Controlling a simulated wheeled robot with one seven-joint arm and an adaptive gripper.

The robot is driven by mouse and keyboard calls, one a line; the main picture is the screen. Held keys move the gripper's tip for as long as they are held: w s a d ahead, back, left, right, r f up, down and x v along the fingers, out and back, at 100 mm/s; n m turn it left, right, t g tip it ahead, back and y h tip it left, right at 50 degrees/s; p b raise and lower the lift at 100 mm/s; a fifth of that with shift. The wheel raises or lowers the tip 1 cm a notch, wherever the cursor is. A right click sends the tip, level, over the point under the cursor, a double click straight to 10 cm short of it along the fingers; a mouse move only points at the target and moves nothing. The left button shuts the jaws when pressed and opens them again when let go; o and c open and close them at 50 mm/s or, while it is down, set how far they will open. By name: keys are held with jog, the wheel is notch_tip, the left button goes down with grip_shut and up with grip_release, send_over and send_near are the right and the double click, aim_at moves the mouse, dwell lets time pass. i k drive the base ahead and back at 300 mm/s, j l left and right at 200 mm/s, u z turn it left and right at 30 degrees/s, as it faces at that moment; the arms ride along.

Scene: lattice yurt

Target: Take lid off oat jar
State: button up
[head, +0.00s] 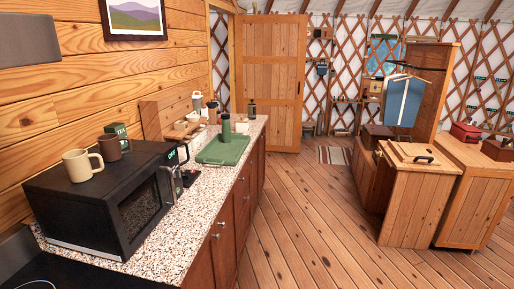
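I cannot single out the oat jar for certain. At the far part of the granite counter (160,225), small containers stand close together: a pale one with a dark top (197,103), a brownish one (213,113) and a dark one (251,111). My gripper is not in this view.
A black microwave (120,200) fills the near counter, with a cream mug (82,164), a brown mug (113,147) and a green tea box (119,132) on top. Wooden cabinets (418,205) stand at right. The plank floor (310,215) between is clear, with a small rug (336,155) farther back.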

aim_at(242, 120)
jog(key=i+l, duration=0.1)
jog(key=i, duration=4.2)
jog(key=i+u, duration=0.25)
jog(key=i, duration=0.2)
jog(key=i+l+u, duration=0.2)
jog(key=i, duration=0.25)
jog(key=i+l+u, duration=0.25)
jog(key=i, duration=0.2)
jog(key=j, duration=0.1)
